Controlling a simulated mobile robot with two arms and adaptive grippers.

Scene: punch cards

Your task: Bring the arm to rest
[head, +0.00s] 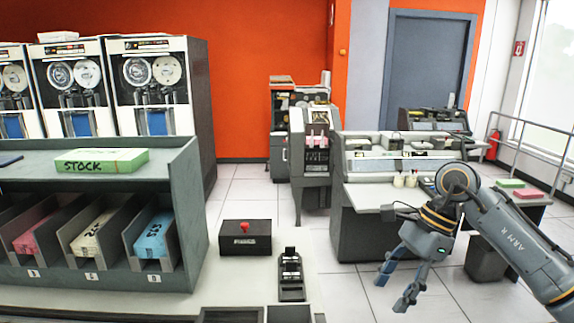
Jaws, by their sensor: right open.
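My right arm (515,245) comes in from the lower right. Its gripper (393,288) hangs in front of the grey console desk, fingers pointing down and to the left. The fingers are apart and nothing is between them. The gripper is to the right of the white counter (230,287) and appears clear of it. My left gripper is not in view.
A sorting rack (190,190) holds pink, cream and blue card stacks, with a green STOCK block (101,160) on top. A black box with a red knob (245,237) and a small black device (291,275) stand on the counter. A console desk (365,225) stands behind.

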